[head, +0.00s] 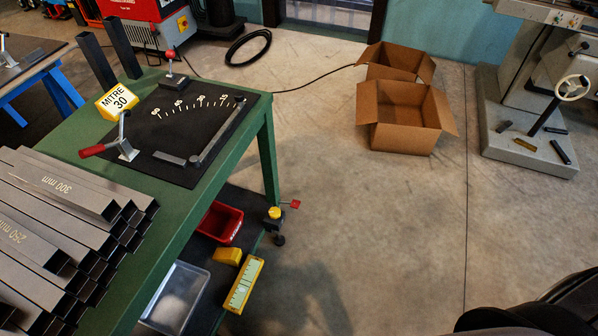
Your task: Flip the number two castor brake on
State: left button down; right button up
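A castor (279,239) with a dark wheel shows at the right side of the green table, low near the floor. A yellow part (274,213) sits on top of it, and a red tab (292,204) sticks out to its right. The tab looks roughly level, but it is too small to tell whether the brake is on or off. I cannot read a number on this castor. The table's other castors are hidden or out of frame. Neither of my grippers is in view, so nothing of mine is seen touching the castor.
The green table (185,215) carries steel tubes (60,190), a mitre jig (200,140) and a yellow sign (118,101). Cardboard boxes (400,105) stand behind. Floor right of the castor is clear.

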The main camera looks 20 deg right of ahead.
aim_at(294, 204)
jog(key=i+l, duration=1.05)
